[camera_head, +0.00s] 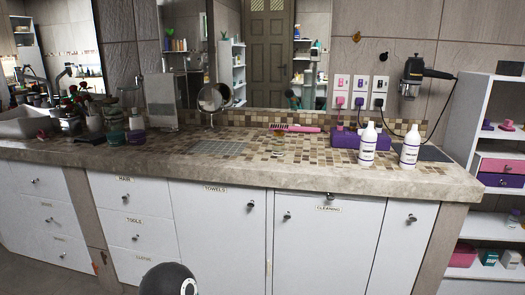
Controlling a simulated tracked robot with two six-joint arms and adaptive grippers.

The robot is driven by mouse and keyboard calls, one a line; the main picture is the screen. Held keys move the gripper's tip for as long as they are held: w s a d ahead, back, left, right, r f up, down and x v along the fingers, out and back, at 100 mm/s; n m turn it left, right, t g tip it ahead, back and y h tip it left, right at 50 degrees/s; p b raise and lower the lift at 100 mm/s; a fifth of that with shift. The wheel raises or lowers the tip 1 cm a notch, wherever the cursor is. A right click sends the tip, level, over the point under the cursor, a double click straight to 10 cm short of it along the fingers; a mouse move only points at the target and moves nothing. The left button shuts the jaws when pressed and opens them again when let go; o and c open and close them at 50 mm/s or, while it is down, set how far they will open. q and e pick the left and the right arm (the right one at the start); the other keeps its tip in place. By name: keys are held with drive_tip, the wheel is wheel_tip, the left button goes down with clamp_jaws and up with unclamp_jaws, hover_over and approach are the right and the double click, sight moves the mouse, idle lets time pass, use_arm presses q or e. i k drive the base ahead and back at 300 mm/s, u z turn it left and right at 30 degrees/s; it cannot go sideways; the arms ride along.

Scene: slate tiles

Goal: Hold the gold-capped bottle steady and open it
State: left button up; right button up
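No cap in view reads clearly as gold, so I cannot tell which bottle is the gold-capped one. Two white bottles with white caps stand upright at the right of the counter, a left one (368,147) and a right one (410,148). A dark green bottle (115,132) and a purple-based container (136,132) stand close together at the left of the counter; their tops are too small to make out. Neither of my grippers is in view, and no bottle is being held.
The stone-edged counter (255,175) runs across the view above white drawers and cabinets. A purple box (345,138) and a pink comb-like tool (296,128) lie behind. A round mirror (210,98) stands left of centre. The counter's middle front is clear. White shelves (487,75) stand at right.

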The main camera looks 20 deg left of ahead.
sight(278, 143)
drive_tip(key=u, duration=0.1)
drive_tip(key=i, duration=1)
drive_tip(key=z, duration=0.05)
